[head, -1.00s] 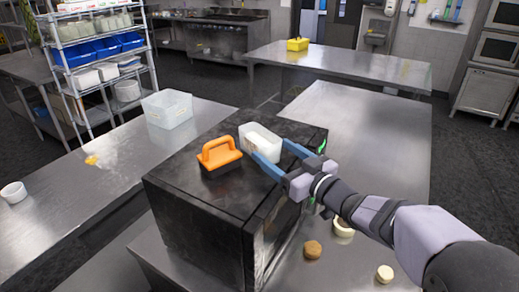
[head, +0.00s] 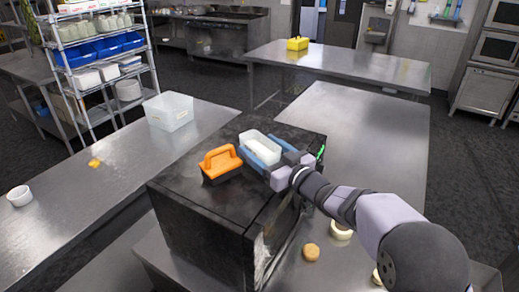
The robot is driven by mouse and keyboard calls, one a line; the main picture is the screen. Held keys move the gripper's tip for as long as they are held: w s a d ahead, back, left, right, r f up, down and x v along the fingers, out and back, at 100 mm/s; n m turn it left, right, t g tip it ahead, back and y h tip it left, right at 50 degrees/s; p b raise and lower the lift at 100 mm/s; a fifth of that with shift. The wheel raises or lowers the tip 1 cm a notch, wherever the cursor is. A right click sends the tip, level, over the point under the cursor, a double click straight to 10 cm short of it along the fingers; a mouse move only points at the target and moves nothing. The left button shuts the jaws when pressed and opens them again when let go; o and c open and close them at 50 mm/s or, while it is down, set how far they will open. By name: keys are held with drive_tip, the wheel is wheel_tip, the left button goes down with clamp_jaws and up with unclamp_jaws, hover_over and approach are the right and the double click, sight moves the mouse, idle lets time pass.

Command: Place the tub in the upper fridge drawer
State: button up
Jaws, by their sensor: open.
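A white open-topped tub (head: 262,139) stands on the black top of a box-shaped unit (head: 210,222), which looks like the fridge. My gripper (head: 263,149) is open and low over the top, with its blue fingers at the tub's near end and partly around it. I cannot tell whether the fingers touch the tub. The gripper hides the tub's near right corner. No open drawer shows; the unit's right side is partly hidden by my arm.
An orange-handled tool (head: 220,163) stands just left of the tub. A clear container (head: 169,111) and a white cup (head: 19,196) are on the left counter. Round pale and brown items (head: 311,252) lie right of the unit.

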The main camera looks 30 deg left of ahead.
drive_tip(key=shift+w+a, duration=0.15)
drive_tip(key=shift+a, duration=0.3)
drive_tip(key=shift+c, duration=0.5)
drive_tip(key=c, duration=1.3)
drive_tip(key=shift+c, duration=0.2)
drive_tip(key=shift+r, duration=0.15)
